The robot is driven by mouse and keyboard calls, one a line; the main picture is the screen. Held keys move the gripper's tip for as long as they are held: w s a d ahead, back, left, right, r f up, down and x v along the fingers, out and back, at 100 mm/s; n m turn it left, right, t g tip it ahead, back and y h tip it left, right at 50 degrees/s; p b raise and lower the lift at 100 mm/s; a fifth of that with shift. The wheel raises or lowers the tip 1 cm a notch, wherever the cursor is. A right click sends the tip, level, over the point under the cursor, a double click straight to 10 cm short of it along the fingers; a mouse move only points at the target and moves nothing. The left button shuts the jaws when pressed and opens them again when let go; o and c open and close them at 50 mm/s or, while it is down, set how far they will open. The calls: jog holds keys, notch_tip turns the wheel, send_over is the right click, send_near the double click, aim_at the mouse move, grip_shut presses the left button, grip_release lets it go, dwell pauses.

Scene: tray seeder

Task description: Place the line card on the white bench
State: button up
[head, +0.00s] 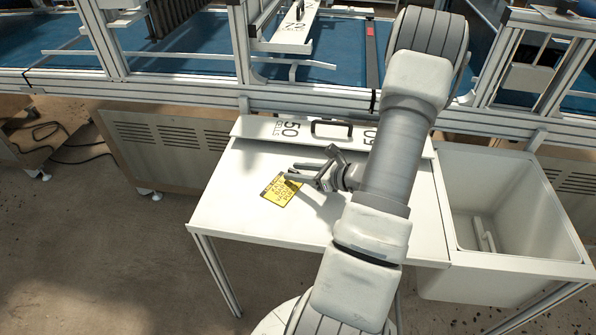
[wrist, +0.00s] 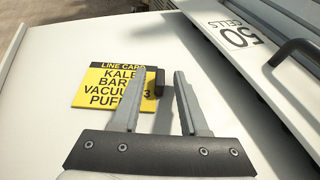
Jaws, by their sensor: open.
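The line card (head: 279,191) is yellow with a black header and black print, and lies on the white bench (head: 232,208), left of its middle. In the wrist view the line card (wrist: 97,84) shows left of my fingers, with its lower right partly hidden behind the left finger. A small dark block (wrist: 160,80) shows at the card's right edge, between the fingertips. My gripper (head: 293,172) is open over the card's upper right side. In the wrist view my gripper (wrist: 160,72) has a clear gap between its fingers, and nothing is clamped.
A white panel marked 50 (head: 262,127) with a dark handle (head: 331,128) lies along the bench's back edge. A white sink basin (head: 508,217) adjoins on the right. A metal-framed machine (head: 190,92) stands behind. The bench's front left is clear.

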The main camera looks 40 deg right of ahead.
jog(key=shift+r, duration=0.1)
jog(key=shift+s+r, duration=0.1)
jog(key=shift+r, duration=0.1)
jog(key=p+v, duration=0.3)
jog(key=v, duration=0.8)
jog(key=shift+s+d+r, duration=0.1)
jog(key=shift+s+d, duration=0.05)
jog(key=shift+s, duration=0.2)
